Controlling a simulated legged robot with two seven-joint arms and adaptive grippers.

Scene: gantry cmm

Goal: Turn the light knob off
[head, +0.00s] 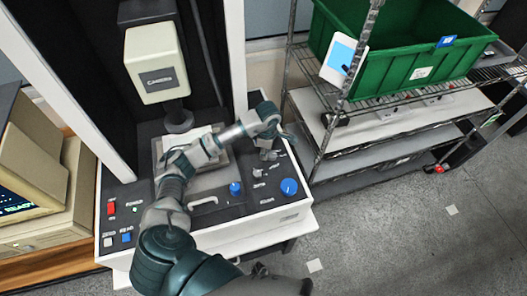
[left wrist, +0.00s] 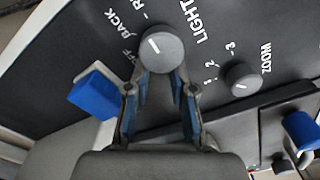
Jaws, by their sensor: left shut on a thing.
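The light knob (left wrist: 161,49) is a round grey dial with a short white mark, on the dark panel beside the printed word LIGHT. Lettering reading BACK and a partly hidden label lie to its left in the left wrist view. My left gripper (left wrist: 160,80) has its two fingers on either side of this knob and is shut on it. The mark is on the left part of the knob's face. In the head view, my left gripper (head: 270,143) reaches down to the right rear of the console panel, and the knob is mostly hidden there. My right gripper is not in view.
A smaller ZOOM knob (left wrist: 240,77) sits right of the light knob. A blue block-shaped control (left wrist: 94,92) is close to the left finger. The console also carries blue knobs (head: 289,187) and a red switch (head: 111,208). A wire rack with a green bin (head: 400,60) stands right.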

